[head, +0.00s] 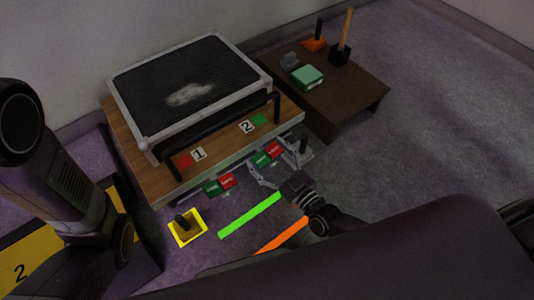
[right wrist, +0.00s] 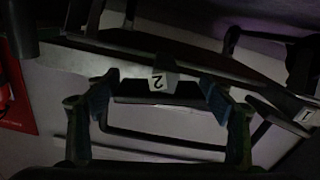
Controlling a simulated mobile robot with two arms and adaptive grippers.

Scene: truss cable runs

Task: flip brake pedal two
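The wooden ledge (head: 225,150) carries a "2" label (head: 247,126) beside a green square and a "1" label (head: 199,154) beside a red square. Below its front edge are two red-and-green pieces, one under label 1 (head: 218,185) and one under label 2 (head: 267,154). My right gripper (head: 278,162) is open, with its fingers on either side of the piece under label 2. Contact cannot be told. My left gripper is not in view.
A black-topped case (head: 187,80) stands on the ledge, with a black rail along its front. A low brown table (head: 345,105) with small objects is at the upper right. A yellow-edged square (head: 187,239), a green strip (head: 250,215) and an orange strip (head: 283,236) lie on the floor.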

